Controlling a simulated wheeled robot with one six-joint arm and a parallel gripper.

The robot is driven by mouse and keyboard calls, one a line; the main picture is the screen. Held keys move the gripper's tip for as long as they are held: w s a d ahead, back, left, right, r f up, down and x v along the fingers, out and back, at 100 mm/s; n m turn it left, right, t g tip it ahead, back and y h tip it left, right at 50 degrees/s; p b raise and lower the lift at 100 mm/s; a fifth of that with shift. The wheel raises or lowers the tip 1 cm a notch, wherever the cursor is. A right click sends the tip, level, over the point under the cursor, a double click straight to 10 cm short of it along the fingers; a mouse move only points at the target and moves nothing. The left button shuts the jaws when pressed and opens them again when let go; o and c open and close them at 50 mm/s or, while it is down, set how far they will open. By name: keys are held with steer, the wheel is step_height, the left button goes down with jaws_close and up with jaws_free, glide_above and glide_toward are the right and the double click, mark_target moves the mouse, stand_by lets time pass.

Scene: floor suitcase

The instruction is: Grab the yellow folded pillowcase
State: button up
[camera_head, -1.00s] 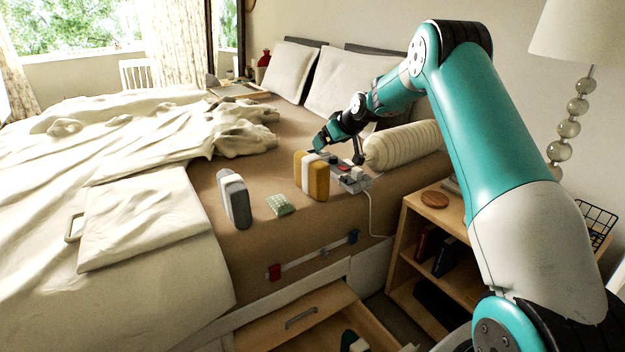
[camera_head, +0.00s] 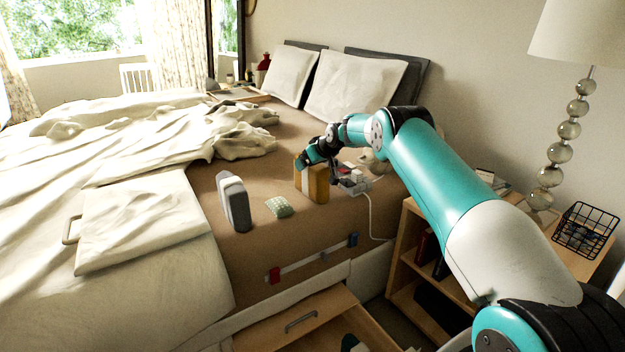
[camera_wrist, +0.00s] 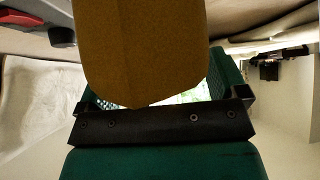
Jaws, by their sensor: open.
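The yellow folded pillowcase (camera_head: 319,184) stands upright on the bed near its side edge, with a white band around its middle. My gripper (camera_head: 303,163) is at the top of it, coming from above and behind, and hides part of its upper edge. In the wrist view the yellow-brown cloth (camera_wrist: 140,50) fills the upper middle, between the two green fingers of my gripper (camera_wrist: 155,85). The fingers are open, one on each side of the cloth. I cannot tell whether either finger touches it.
A grey-and-white folded bundle (camera_head: 235,203) and a small green patterned item (camera_head: 279,207) stand to the left. A power strip (camera_head: 352,182) with a cable lies close on the right. A drawer (camera_head: 300,322) is open below, and a bedside shelf (camera_head: 408,235) stands right.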

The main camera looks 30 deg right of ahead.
steer(key=c, duration=1.5)
steer(key=shift+r, duration=0.1)
steer(key=shift+c, duration=0.2)
